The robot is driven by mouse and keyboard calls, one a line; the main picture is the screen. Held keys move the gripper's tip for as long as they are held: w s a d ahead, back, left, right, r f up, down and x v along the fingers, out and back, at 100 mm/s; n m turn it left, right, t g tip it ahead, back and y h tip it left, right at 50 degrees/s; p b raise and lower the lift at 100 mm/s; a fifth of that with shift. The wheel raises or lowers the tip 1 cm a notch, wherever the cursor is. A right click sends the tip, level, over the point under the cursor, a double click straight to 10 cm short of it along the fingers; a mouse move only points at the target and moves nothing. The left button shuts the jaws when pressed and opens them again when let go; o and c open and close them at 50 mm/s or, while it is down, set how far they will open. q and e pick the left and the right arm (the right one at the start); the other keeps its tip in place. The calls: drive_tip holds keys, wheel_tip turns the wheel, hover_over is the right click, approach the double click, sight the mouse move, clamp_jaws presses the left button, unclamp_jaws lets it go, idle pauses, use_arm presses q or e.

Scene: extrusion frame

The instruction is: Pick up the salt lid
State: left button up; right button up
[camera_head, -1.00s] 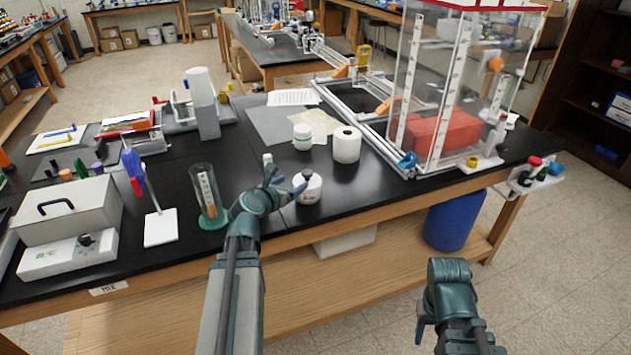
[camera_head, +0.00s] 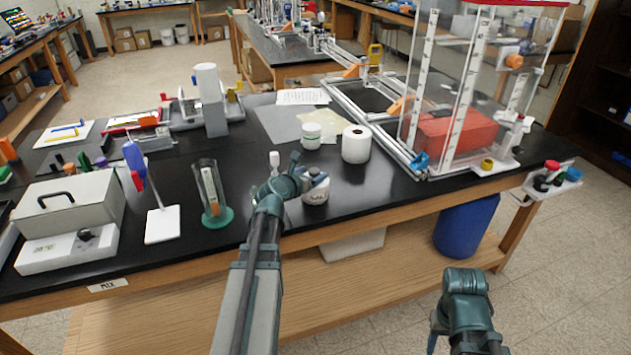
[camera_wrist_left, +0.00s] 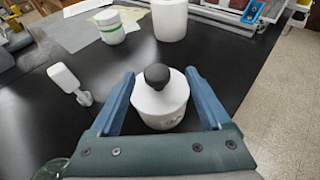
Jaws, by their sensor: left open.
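The salt jar (camera_head: 316,195) is a small white pot near the front edge of the black table. Its white lid (camera_wrist_left: 147,98) has a dark round knob (camera_wrist_left: 158,76) on top and sits on the jar in the left wrist view. My left gripper (camera_wrist_left: 160,77) is open, with one blue finger on each side of the lid and visible space at both sides. In the head view my left gripper (camera_head: 307,178) is at the jar and partly covers it. My right gripper (camera_head: 434,338) hangs low in front of the table, and its jaws are not clear.
A small white spatula-like piece (camera_wrist_left: 69,82) lies left of the jar. A green-labelled jar (camera_head: 311,136) and a white roll (camera_head: 356,144) stand behind it. A glass cylinder on a green base (camera_head: 214,216) stands to the left. Bare table lies to the jar's right.

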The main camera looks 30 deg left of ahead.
sight(314, 171)
use_arm(q)
drive_tip(key=w, duration=0.1)
drive_tip(key=w+a+f+b, duration=0.1)
drive_tip(key=shift+w+f, duration=0.2)
drive_tip(key=shift+w, duration=0.1)
drive_tip(key=shift+w+f, duration=0.1)
drive_tip(key=shift+w, duration=0.3)
drive_tip(key=shift+w+d, duration=0.1)
drive_tip(key=shift+d, duration=0.1)
drive_tip(key=shift+c, duration=0.5)
clamp_jaws()
